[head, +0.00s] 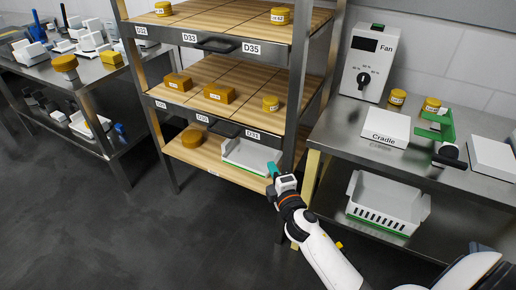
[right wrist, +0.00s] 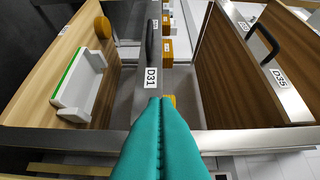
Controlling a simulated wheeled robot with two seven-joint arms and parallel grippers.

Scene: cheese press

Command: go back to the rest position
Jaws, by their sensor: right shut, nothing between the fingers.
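My right gripper (head: 272,169) has teal fingers and is at the front of the wooden shelf rack, by the lower shelf. In the head view its tips overlap the right end of a white tray (head: 243,154) on that shelf. In the right wrist view the teal fingers (right wrist: 160,101) are pressed together with nothing between them. The white tray with a green edge (right wrist: 83,87) lies to the left there, apart from the fingers. The metal shelf edge and a D31 label (right wrist: 151,78) show just beyond the tips. My left gripper is not in view.
Yellow cheeses (head: 219,93) stand on the rack shelves (head: 205,72). The right-hand table (head: 340,130) holds a Fan box (head: 368,62), a Cradle block (head: 385,126) and a green stand (head: 437,130); a white crate (head: 385,203) is below. Open dark floor (head: 110,240) lies at the left.

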